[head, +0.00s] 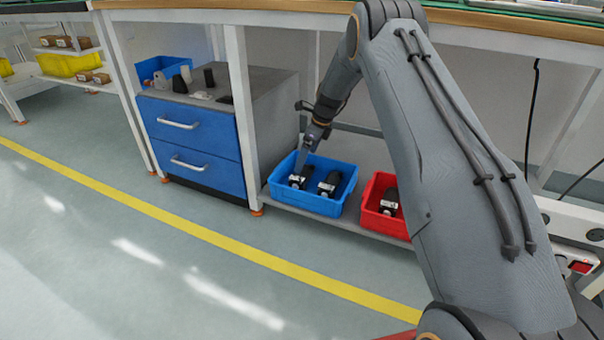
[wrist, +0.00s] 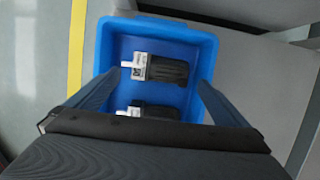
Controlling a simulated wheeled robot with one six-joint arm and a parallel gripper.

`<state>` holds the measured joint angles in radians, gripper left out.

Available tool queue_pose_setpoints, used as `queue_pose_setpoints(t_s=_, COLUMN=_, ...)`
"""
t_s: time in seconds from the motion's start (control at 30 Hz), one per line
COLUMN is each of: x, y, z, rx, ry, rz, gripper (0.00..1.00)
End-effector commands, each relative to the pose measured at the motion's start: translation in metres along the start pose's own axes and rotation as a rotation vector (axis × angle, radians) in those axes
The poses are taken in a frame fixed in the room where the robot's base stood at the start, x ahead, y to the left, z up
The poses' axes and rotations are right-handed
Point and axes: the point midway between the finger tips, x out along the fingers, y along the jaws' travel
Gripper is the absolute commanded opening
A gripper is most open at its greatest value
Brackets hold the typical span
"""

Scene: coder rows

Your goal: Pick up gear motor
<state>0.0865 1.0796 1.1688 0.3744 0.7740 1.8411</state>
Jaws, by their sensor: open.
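Two gear motors lie in a blue bin (head: 316,205) on the low shelf. Each has a black body and a pale, metallic-looking front end. In the wrist view, one gear motor (wrist: 155,68) lies in the middle of the bin, and the other gear motor (wrist: 147,110) is partly hidden by my gripper. In the head view, the right gear motor (head: 329,184) is clear and the left one (head: 297,181) sits under my gripper (head: 301,170). My gripper points down into the bin.
A red bin (head: 372,221) with another motor-like part stands just right. A grey cabinet with blue drawers (head: 193,133) stands to the left, with small dark parts on top. The bench top (head: 470,17) overhangs the shelf. The floor in front is clear, with a yellow line (head: 200,237).

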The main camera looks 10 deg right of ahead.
Motion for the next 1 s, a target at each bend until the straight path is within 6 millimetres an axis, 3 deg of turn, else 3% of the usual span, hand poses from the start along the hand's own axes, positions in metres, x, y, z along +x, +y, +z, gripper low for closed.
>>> queue_pose_setpoints(t_s=0.3, x=0.023, y=-0.012, z=-0.017, rx=0.022, ry=0.001, rz=-0.005, gripper=1.0)
queue_pose_setpoints(t_s=0.8, x=0.071, y=-0.009, z=-0.013, rx=0.018, ry=0.001, rz=-0.004, gripper=1.0)
queue_pose_setpoints(t_s=1.0, x=0.073, y=-0.009, z=-0.011, rx=0.018, ry=0.0, rz=-0.004, gripper=1.0)
